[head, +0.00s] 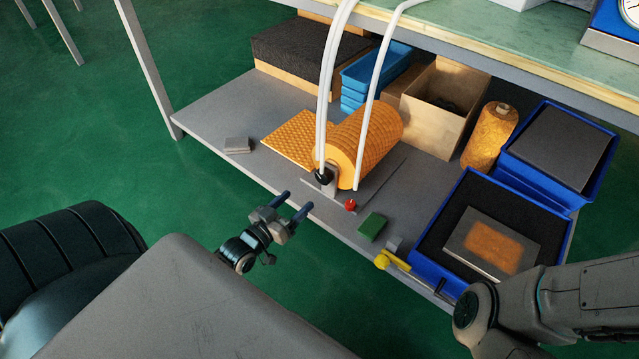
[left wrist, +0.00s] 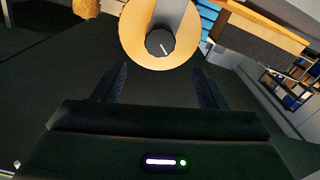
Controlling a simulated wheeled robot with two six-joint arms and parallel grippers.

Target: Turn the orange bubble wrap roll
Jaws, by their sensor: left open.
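The orange bubble wrap roll (head: 368,138) lies on its side on a stand on the grey lower shelf, with a loose flat sheet (head: 300,138) spreading to its left. A black knob (head: 323,176) sits at the roll's near end. In the left wrist view the roll's round end (left wrist: 160,38) shows ahead, with the dark knob (left wrist: 160,43) at its centre. My left gripper (head: 293,208) is open and empty, in front of the shelf edge and apart from the knob. In the left wrist view its two fingers (left wrist: 158,88) stand apart below the roll's end. My right gripper is not visible.
White cables (head: 327,90) hang in front of the roll. A red knob (head: 350,204) and a green block (head: 372,226) lie to its right. Blue bins (head: 448,262) and an upright orange roll (head: 490,136) stand further right. A cardboard box (head: 440,108) is behind.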

